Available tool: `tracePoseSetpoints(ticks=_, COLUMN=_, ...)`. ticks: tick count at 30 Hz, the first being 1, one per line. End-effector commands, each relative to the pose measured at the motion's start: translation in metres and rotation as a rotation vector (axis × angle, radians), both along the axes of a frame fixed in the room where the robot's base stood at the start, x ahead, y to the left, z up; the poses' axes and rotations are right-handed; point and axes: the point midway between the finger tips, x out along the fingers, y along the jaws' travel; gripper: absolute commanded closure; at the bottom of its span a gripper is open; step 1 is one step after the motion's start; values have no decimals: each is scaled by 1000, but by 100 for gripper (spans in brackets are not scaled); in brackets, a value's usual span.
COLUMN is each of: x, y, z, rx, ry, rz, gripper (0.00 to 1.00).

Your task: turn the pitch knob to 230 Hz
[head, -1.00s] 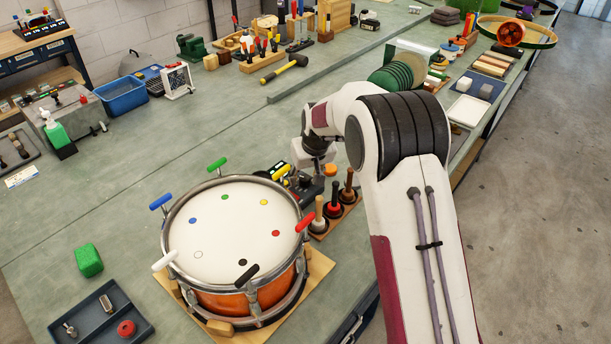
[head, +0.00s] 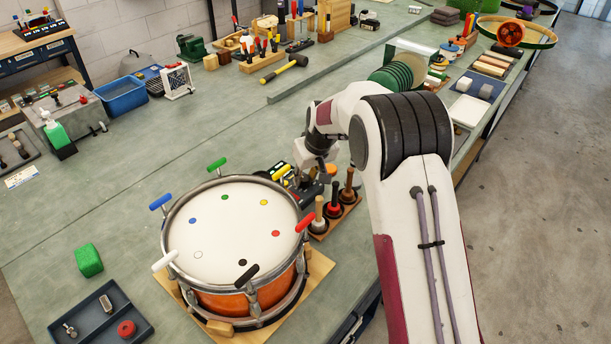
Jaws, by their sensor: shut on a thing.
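A dark tone box (head: 301,190) stands on the bench just behind the drum, with a small yellow-and-black display part (head: 280,169) at its left. Its pitch knob is hidden at my gripper, and no pitch reading is legible. My gripper (head: 322,176) is tilted down at the right part of the box, shut on what appears to be the pitch knob. The fingertips are small and partly hidden.
The drum (head: 232,228) with coloured tuning handles stands in front of the box. A rack of mallets (head: 334,212) is close to the right of it. A grey tray (head: 92,318) and a green block (head: 89,260) lie at left. The bench behind the box is mostly clear.

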Motion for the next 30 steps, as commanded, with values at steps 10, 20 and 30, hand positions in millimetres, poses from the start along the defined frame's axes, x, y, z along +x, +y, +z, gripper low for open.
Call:
tracePoseSetpoints(ticks=10, x=0, y=-1, z=-1, rx=1, ry=3, rz=154, gripper=97)
tracePoseSetpoints(ticks=20, x=0, y=-2, z=-1, rx=0, ry=3, rz=322, gripper=97)
tracePoseSetpoints(ticks=30, x=1, y=-2, z=-1, rx=1, ry=4, rz=451, gripper=97)
